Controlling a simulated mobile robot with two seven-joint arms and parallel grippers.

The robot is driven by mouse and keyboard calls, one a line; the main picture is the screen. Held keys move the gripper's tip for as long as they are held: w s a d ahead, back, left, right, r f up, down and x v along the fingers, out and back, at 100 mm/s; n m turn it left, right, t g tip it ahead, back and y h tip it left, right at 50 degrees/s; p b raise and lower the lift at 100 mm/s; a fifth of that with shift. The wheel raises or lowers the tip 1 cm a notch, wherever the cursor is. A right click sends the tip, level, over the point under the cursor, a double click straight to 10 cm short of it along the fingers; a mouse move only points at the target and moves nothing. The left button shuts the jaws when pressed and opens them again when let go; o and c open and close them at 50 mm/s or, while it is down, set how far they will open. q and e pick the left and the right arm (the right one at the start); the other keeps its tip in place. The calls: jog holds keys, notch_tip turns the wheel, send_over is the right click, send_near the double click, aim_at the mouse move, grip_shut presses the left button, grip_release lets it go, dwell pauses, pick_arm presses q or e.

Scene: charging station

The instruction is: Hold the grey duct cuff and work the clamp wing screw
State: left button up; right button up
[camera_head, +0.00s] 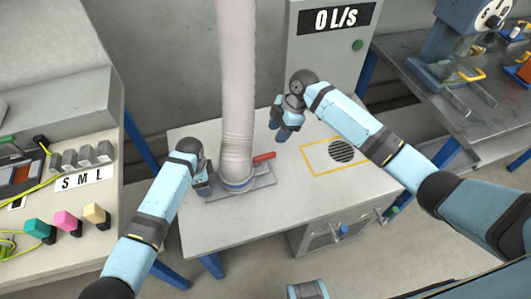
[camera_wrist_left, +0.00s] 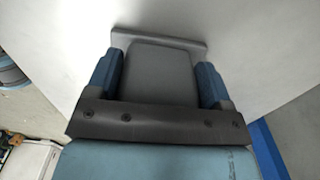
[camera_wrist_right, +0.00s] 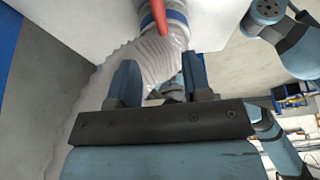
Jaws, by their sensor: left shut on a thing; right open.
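The pale ribbed duct (camera_head: 236,110) comes down to the table, with a blue band (camera_head: 238,184) at its foot. My left gripper (camera_head: 204,188) is low beside the foot's left side. In the left wrist view its fingers are shut on a smooth grey block (camera_wrist_left: 155,72), apparently part of the grey duct cuff. My right gripper (camera_head: 280,130) is open, right of the duct and above the table. In the right wrist view (camera_wrist_right: 160,85) the duct shows beyond its fingers. I cannot make out the clamp wing screw for certain.
A red handle (camera_head: 264,157) sticks out by the duct foot. The cabinet with the 0 L/s display (camera_head: 331,19) stands behind. The table front (camera_head: 270,220) is clear.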

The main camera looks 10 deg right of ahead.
aim_at(265, 155)
jog(key=x, duration=1)
jog(key=shift+s+a+f, duration=0.1)
jog(key=shift+f, duration=0.2)
grip_shut()
